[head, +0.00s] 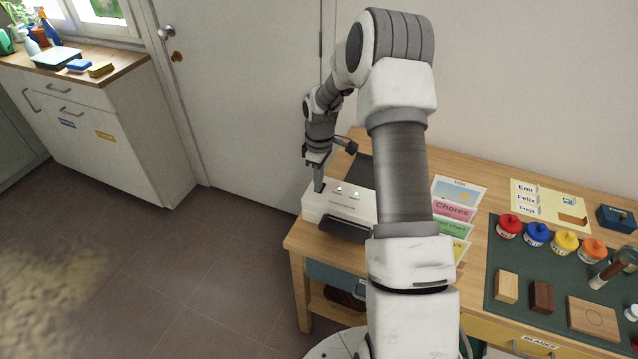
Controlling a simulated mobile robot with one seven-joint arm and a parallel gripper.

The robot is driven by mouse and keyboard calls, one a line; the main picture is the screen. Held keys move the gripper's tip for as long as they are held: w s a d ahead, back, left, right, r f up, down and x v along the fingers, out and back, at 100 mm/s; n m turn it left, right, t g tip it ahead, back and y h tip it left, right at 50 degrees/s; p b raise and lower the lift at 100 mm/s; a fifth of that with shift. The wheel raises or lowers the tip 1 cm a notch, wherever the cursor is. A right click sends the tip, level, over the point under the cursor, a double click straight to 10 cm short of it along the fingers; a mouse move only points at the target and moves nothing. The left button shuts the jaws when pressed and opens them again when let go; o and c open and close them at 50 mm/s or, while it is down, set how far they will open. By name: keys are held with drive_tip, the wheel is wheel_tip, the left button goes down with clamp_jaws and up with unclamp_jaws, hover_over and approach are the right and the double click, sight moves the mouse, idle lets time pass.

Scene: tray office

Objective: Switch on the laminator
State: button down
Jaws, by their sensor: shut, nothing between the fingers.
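The laminator (353,207) is a white box with a dark slot at its front, standing at the left end of the wooden table. Two small lit indicators, greenish-white, show on its top. My gripper (319,187) is shut and empty. It points down at the top left of the laminator, with its fingertips touching it or just above it; I cannot tell which. The switch itself cannot be made out and may be hidden by the fingers. My arm covers the laminator's right side.
The wooden table (294,243) carries colored cards (452,210) right of my arm. A dark green mat (497,262) holds several paint jars and wooden blocks. A name sheet (546,204) lies behind it. A counter (107,72) stands at the far left. The floor left of the table is clear.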

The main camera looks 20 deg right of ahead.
drive_tip(key=shift+s+a+f+p, duration=0.1)
drive_tip(key=shift+s+f+p, duration=0.05)
drive_tip(key=shift+f+p, duration=0.15)
drive_tip(key=shift+w+d+r, duration=0.15)
drive_tip(key=shift+w+d, duration=0.35)
drive_tip(key=shift+d, duration=0.05)
drive_tip(key=shift+w+d, duration=0.1)
drive_tip(key=shift+d, duration=0.05)
wheel_tip(320, 180, up, 18)
drive_tip(key=shift+w+d+p, duration=0.15)
drive_tip(key=shift+w+p, duration=0.2)
drive_tip(key=shift+f, duration=0.25)
